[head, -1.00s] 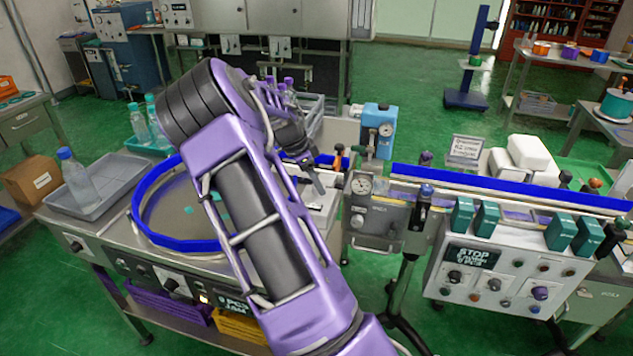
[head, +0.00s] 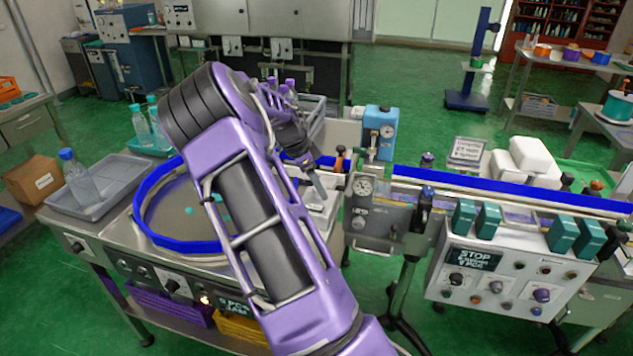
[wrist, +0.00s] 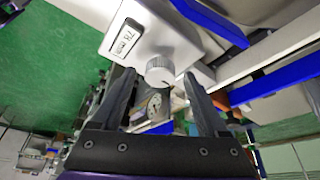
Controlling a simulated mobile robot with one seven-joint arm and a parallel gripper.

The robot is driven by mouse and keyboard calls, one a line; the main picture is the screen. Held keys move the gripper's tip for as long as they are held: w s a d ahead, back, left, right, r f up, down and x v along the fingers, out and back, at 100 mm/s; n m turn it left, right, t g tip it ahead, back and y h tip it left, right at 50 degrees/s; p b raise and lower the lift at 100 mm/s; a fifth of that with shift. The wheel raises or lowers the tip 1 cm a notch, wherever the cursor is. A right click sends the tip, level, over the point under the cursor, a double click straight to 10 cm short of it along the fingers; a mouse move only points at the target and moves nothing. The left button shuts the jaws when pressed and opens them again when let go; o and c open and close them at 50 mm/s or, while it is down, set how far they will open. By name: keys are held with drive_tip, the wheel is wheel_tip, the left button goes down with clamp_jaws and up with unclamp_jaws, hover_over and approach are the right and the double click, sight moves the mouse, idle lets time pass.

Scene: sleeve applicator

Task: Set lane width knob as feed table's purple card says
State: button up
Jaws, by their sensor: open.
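In the wrist view a round grey ribbed knob (wrist: 160,70) sticks out of a white housing (wrist: 152,30). A display on the housing (wrist: 125,40) seems to read 78 mm. My gripper (wrist: 160,76) is open, with one finger on each side of the knob; I cannot tell whether either touches it. In the head view my gripper (head: 317,184) points down over a pale box (head: 325,205) on the feed table (head: 105,240), and my arm hides part of that area. I cannot make out a purple card on the feed table.
A blue-rimmed round bowl (head: 150,236) sits on the feed table left of my arm. A gauge panel (head: 375,215) and a blue unit (head: 381,120) stand right of my gripper. Blue rails (head: 480,183) run right, above a control box (head: 480,285). A grey tray (head: 95,205) holds a bottle.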

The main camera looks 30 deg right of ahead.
drive_tip(key=v, duration=1.7)
drive_tip(key=shift+r, duration=0.2)
